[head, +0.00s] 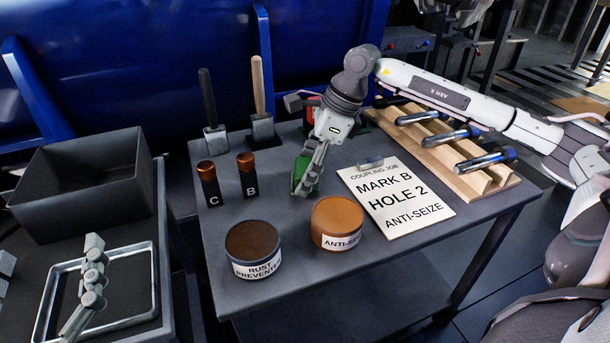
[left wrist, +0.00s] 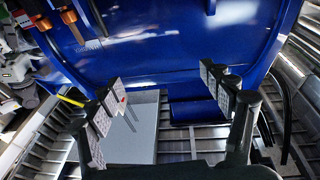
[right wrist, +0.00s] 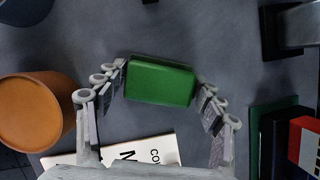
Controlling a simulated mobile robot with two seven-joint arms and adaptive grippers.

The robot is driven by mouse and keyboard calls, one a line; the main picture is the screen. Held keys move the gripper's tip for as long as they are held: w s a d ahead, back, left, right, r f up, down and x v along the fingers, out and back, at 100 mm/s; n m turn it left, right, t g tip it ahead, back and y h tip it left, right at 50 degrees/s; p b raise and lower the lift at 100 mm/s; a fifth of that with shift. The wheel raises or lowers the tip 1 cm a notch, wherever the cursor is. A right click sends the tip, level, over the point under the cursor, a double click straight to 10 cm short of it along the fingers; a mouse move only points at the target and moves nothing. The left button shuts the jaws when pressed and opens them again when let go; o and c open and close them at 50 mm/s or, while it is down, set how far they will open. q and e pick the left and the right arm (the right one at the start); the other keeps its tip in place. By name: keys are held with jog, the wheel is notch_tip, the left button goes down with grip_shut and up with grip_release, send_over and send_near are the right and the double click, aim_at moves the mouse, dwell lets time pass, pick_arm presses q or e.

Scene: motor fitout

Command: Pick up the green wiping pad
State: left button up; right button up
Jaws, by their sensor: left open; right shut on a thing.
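The green wiping pad (head: 305,175) is on or just above the grey table, left of the clipboard; I cannot tell if it is lifted. In the right wrist view the pad (right wrist: 160,82) is a green block between the fingertips. My right gripper (head: 311,168) points down and is shut on the pad, fingers on its two short sides. The gripper also shows in the right wrist view (right wrist: 161,80). My left gripper (head: 93,262) is over the tray at the far left. In the left wrist view (left wrist: 168,90) its fingers are wide apart and empty.
On the table, an orange anti-seize tin (head: 338,218) and a rust preventer tin (head: 253,248) stand in front. Markers C (head: 208,185) and B (head: 246,175) stand left. The clipboard (head: 395,197) and a wooden bolt rack (head: 450,170) are right. A dark bin (head: 85,185) stands far left.

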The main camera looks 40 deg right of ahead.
aim_at(299, 166)
jog(key=shift+r, duration=0.1)
jog(key=shift+c, duration=0.3)
jog(key=shift+r, duration=0.55)
notch_tip(299, 166, up, 3)
jog(key=shift+f+p, duration=0.2)
jog(key=shift+p, duration=0.15)
pick_arm(q)
jog(key=a+f+g+y, duration=0.1)
jog(key=f, duration=0.2)
jog(key=a+f+g, duration=0.1)
jog(key=f+g, duration=0.1)
jog(key=f, duration=0.1)
jog(key=a+f+g+y+p, duration=0.1)
jog(key=a+f, duration=0.1)
jog(key=f, duration=0.1)
jog(key=shift+w+y, duration=0.3)
jog(key=shift+w, duration=0.1)
jog(key=shift+s+a+f+g, duration=0.1)
jog(key=shift+a+f+g, duration=0.05)
jog(key=shift+f+g, duration=0.2)
jog(key=shift+f, duration=0.1)
pick_arm(e)
jog(key=s+a+r, duration=0.3)
jog(key=a+r, duration=0.4)
jog(key=a, duration=0.4)
jog(key=shift+s, duration=0.3)
